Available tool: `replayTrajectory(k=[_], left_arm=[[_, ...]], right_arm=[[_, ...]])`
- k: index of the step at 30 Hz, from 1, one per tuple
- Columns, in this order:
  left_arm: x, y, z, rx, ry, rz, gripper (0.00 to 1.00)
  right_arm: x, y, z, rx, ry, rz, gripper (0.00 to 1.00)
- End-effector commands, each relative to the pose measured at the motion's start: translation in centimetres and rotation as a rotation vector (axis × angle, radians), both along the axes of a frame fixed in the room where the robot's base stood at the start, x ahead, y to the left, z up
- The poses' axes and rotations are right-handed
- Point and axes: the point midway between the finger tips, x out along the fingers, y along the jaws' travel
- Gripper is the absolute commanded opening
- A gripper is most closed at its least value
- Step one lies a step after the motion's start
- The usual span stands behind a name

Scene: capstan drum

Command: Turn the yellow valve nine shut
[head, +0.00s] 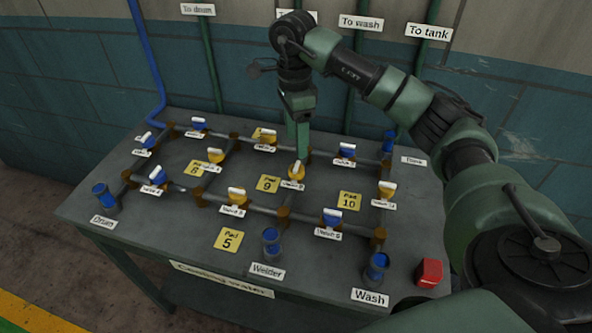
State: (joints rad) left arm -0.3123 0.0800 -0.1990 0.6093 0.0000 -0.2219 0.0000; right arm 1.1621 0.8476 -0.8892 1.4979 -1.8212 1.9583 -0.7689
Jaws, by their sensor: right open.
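A yellow valve (297,171) stands on the pipe grid at the middle of the table, just right of the yellow Pad 9 plate (269,184). The small label at its foot is too small to read surely, and my gripper hides part of its top. My right gripper (301,152) points down directly at this valve, its green fingers close over it. I cannot tell whether they touch it. The gap between the fingers is hard to see from this side. My left gripper is not in view.
Other yellow and blue valves with white handles stand around, such as a blue valve (346,152) to the right and a yellow one (236,197) to the left. A red block (429,273) sits at the right front.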

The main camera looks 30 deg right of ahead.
Motion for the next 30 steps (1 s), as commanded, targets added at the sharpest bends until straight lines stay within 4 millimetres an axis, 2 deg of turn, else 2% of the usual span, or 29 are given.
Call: replayTrajectory(k=[7, 15, 20, 27, 29, 30], left_arm=[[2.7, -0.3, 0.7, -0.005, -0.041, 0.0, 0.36], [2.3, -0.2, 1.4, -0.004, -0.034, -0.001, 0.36], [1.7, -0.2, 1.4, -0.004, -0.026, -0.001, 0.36], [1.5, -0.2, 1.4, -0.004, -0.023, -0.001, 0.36], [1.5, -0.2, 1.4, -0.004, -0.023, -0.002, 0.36], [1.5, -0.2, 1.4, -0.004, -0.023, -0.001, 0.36]], right_arm=[[-0.3, 0.0, -2.9, 0.0, 0.004, -0.001, 0.59], [-0.6, 0.1, -6.8, 0.001, 0.002, 0.0, 0.59], [-0.6, 0.1, -7.8, 0.0, 0.0, 0.0, 0.59], [-0.6, 0.1, -7.9, 0.0, -0.001, 0.0, 0.59], [-0.6, 0.1, -7.9, 0.0, -0.001, 0.0, 0.45], [-0.6, 0.1, -7.9, 0.0, -0.001, 0.0, 0.34]])
